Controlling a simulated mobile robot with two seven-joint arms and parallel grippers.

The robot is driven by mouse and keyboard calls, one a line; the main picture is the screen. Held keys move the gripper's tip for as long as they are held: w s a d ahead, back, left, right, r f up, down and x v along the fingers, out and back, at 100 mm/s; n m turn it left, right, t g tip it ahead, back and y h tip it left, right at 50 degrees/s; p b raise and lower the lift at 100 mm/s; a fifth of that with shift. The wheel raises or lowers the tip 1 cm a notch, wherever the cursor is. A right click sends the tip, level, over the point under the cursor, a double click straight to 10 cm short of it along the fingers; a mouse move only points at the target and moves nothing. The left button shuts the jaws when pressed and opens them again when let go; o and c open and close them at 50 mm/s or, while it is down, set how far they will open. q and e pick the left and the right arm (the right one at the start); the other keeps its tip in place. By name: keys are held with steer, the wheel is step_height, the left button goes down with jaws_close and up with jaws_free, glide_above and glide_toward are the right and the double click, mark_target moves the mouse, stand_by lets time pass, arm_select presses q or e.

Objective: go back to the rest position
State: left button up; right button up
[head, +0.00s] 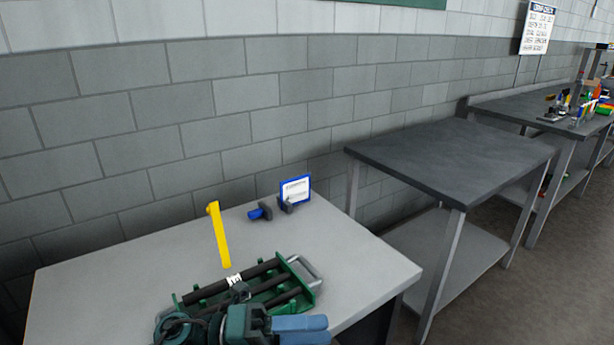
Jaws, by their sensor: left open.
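My left gripper (316,330) is at the bottom edge, pointing right, with its two blue fingers apart and nothing seen between them. Its dark green body covers the near part of a green tray (310,295) on the light grey table (90,285). The tray holds dark rods (211,290), has a grey handle (312,272) at its right end, and a small white piece (234,280) lies over a rod. I cannot tell whether the gripper touches the tray. My right gripper is out of view.
A blue-and-dark tool (260,212) and a blue-framed card (296,190) are near the table's back. A bare dark-topped table (450,160) stands right; another with small items (540,110) is beyond. A block wall is behind.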

arm_select(q)
steer(key=w+a+f+n+t+y+p, duration=0.1)
steer(key=a+f+n+t+y, duration=0.55)
steer(key=n, duration=0.75)
steer(key=w+a+f+n+t+y+p, duration=0.15)
steer(key=a+n+t+y, duration=0.3)
steer(key=n+t, duration=0.75)
steer(key=s+a+f+n+g+y, duration=0.1)
steer(key=s+f+n+g+y, duration=0.1)
steer(key=s+f+n+g, duration=0.2)
steer(key=s+a+f+n+g+y, duration=0.2)
steer(key=s+f+n, duration=0.4)
steer(key=f, duration=0.3)
steer(key=shift+s+a+f+g+y, duration=0.25)
steer(key=shift+s+g+y, duration=0.3)
steer(key=shift+g, duration=0.4)
